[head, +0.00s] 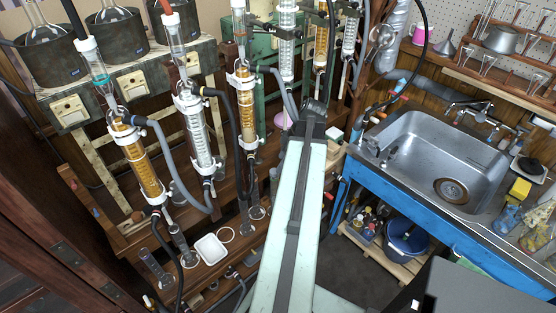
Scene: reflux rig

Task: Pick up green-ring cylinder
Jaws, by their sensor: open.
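I cannot make out a green ring on any of the small glass cylinders. One clear cylinder (154,266) stands at the lower left of the wooden bench. Another (183,246) stands to its right, close to the dark hoses. A third slim clear one (246,214) stands farther right, near my arm. A teal ring shows on the glass joint (103,79) above the left amber condenser, which is part of the rig. My pale green arm reaches up the middle of the view to a dark joint. My gripper's fingers do not show, and the arm hides part of the bench.
Amber and clear condensers (143,165) hang in a row with hoses above the bench. A white tray (209,250) lies on the bench among the cylinders. At right are a steel sink (440,150) on a blue frame and a blue bucket (407,238) below.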

